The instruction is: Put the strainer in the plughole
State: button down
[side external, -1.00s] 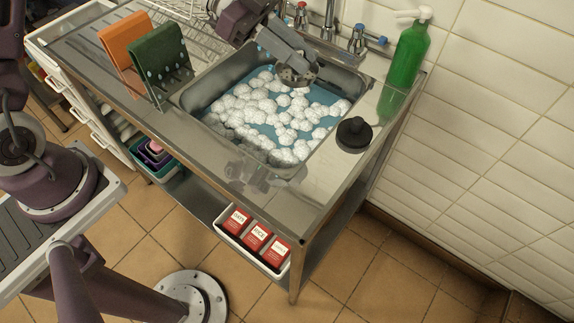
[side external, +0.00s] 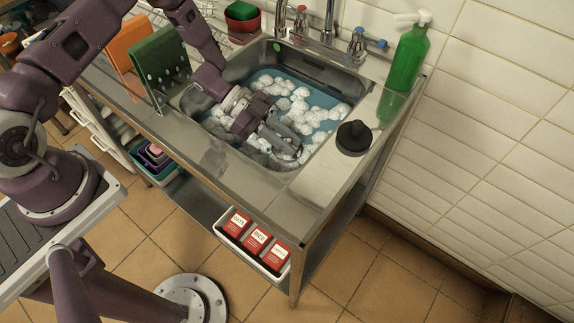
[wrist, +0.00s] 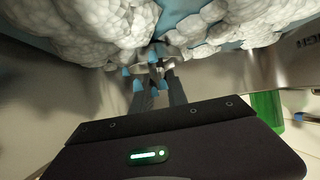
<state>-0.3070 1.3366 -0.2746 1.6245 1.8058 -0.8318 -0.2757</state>
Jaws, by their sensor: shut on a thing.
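The steel sink basin (side external: 325,78) holds blue water with clumps of white foam on it. My gripper (side external: 292,146) reaches down into the basin, near its front right part, with its fingers at the level of the foam. In the wrist view, the gripper (wrist: 150,74) is shut on the strainer, a small grey metal piece (wrist: 156,54) between the blue-tipped fingers. The strainer is mostly hidden by the fingers and foam, and I cannot tell whether it touches the basin floor. The plughole is not visible under the water and foam.
A black plunger (side external: 353,137) stands on the counter right of the basin. A green spray bottle (side external: 408,60) is at the back right. Taps (side external: 357,45) rise behind the basin. Green (side external: 160,65) and orange (side external: 125,48) boards stand upright at the left.

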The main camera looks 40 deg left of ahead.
aim_at(287, 160)
notch_tip(287, 160, down, 8)
jog(key=shift+r, duration=0.1)
jog(key=c, duration=1.3)
grip_release()
jog(key=a+r, duration=0.2)
jog(key=shift+s+a+r, duration=0.2)
jog(key=shift+a+r, duration=0.15)
jog(key=shift+a, duration=0.05)
notch_tip(287, 160, up, 5)
jog(key=shift+d+r, duration=0.1)
jog(key=shift+r, duration=0.35)
